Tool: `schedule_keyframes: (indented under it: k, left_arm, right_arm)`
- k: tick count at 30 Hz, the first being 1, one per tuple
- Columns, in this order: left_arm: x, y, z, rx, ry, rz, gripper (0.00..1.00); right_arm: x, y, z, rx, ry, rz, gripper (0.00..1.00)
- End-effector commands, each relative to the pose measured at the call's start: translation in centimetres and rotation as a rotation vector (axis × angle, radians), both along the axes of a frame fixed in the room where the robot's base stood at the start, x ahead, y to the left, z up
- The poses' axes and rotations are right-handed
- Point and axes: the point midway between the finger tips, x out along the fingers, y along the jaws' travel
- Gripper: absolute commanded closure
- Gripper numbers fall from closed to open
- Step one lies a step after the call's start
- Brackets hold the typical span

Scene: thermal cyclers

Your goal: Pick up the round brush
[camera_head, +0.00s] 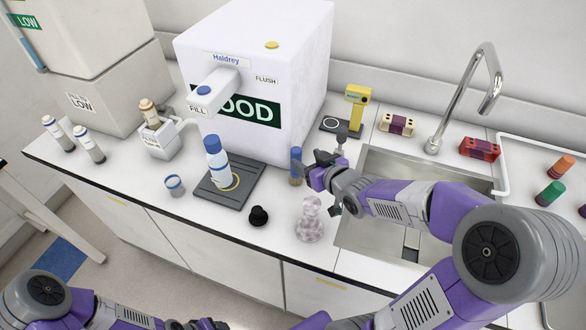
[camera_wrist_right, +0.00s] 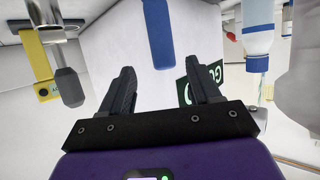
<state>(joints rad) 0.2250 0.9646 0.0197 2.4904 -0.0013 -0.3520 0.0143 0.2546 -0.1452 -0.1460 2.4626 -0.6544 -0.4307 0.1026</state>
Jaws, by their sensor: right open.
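A slim upright item with a blue upper part and a tan lower part (camera_head: 295,164) stands on the counter right of the dark pad; it looks like the round brush, though its detail is too small to be sure. My right gripper (camera_head: 312,172) is just right of it, level with it, pointing left. In the right wrist view, the blue part (camera_wrist_right: 157,32) shows beyond and between the spread fingertips (camera_wrist_right: 160,88), with nothing held. Its other end is cut off there. My left gripper (camera_head: 203,324) is barely in view at the bottom edge, its jaws unclear.
A white-and-blue bottle (camera_head: 216,158) stands on the dark pad (camera_head: 242,197). A black knob-like piece (camera_head: 258,216) and a clear glass piece (camera_head: 309,222) stand nearby. A grey-headed item (camera_head: 341,141) and yellow device (camera_head: 356,100) are behind. The sink (camera_head: 350,232) lies right.

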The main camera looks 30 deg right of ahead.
Motion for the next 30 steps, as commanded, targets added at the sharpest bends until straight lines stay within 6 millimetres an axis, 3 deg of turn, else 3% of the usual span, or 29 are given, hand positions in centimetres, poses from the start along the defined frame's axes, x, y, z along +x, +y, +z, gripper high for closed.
schedule_keyframes:
  k: [13, 23, 30]
  left_arm:
    - [0.0, 0.0, -1.4, 0.0, 0.0, 0.0, 0.41]
    - [0.0, 0.0, -1.4, 0.0, 0.0, 0.0, 0.41]
    - [0.0, 0.0, -1.4, 0.0, 0.0, 0.0, 0.41]
  right_arm:
    - [5.3, 0.7, -2.0, 0.0, 0.0, 0.001, 0.38]
    - [6.0, 0.7, -2.1, -0.001, -0.001, 0.0, 0.38]
    - [6.0, 0.7, -2.1, -0.001, -0.001, 0.0, 0.73]
